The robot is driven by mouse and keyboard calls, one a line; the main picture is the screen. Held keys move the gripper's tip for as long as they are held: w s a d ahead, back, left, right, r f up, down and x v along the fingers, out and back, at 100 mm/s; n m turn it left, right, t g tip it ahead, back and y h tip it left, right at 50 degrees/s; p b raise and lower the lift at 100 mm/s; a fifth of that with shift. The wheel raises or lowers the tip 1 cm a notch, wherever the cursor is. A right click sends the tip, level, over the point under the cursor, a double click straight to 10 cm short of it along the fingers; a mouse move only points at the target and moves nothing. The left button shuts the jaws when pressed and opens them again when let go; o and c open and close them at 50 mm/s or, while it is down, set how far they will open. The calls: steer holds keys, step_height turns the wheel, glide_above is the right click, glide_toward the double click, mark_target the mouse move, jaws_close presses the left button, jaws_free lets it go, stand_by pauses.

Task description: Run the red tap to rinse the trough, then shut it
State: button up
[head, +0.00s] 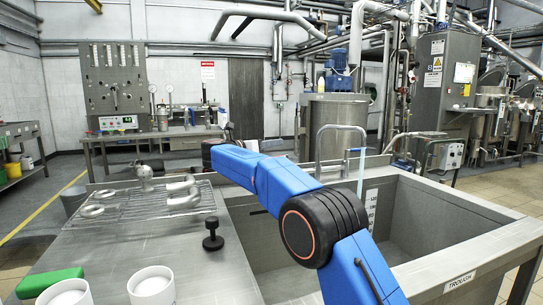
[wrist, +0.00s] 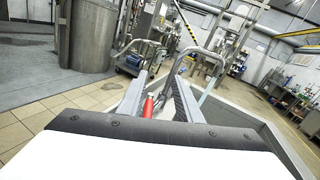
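The steel trough (head: 457,240) fills the right of the head view, its front rim labelled TROUGH. A tall bent spout (head: 340,128) stands at its back edge; it also shows in the wrist view (wrist: 203,52). A pale blue stream of water (head: 361,165) falls from the spout's end into the trough. In the wrist view the red tap handle (wrist: 148,107) lies between my gripper's fingers (wrist: 158,98), nearer the left one. The fingers are apart, with a gap beside the handle. In the head view my arm hides the red handle, and the gripper cannot be made out.
Left of the trough is a steel worktop with a wire rack (head: 135,213) of pipe fittings, a black knob (head: 213,236), white tubs (head: 151,287) and a green object (head: 50,280). A steel vessel (head: 335,120) stands behind the trough.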

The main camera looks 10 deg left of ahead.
steer(key=shift+r, duration=1.65)
steer(key=shift+w+d, duration=0.15)
steer(key=shift+w, duration=0.05)
jaws_close()
steer(key=w+d+f+n+t+y, duration=0.25)
steer(key=w+d+n+y, duration=0.6)
steer(key=y, duration=0.45)
steer(key=s+d+f+n+g+y, duration=0.25)
steer(key=s+n+y, duration=0.2)
steer(key=s, duration=0.55)
steer(key=s+d+f+n+g+y, duration=0.1)
steer(key=s+d+n+g+y, duration=0.25)
steer(key=s+y, duration=0.45)
steer(key=w+a+f+h, duration=0.1)
steer(key=w+a+f, duration=0.2)
steer(key=w+a, duration=0.3)
steer(key=a, duration=0.5)
steer(key=shift+w+m+h, duration=0.35)
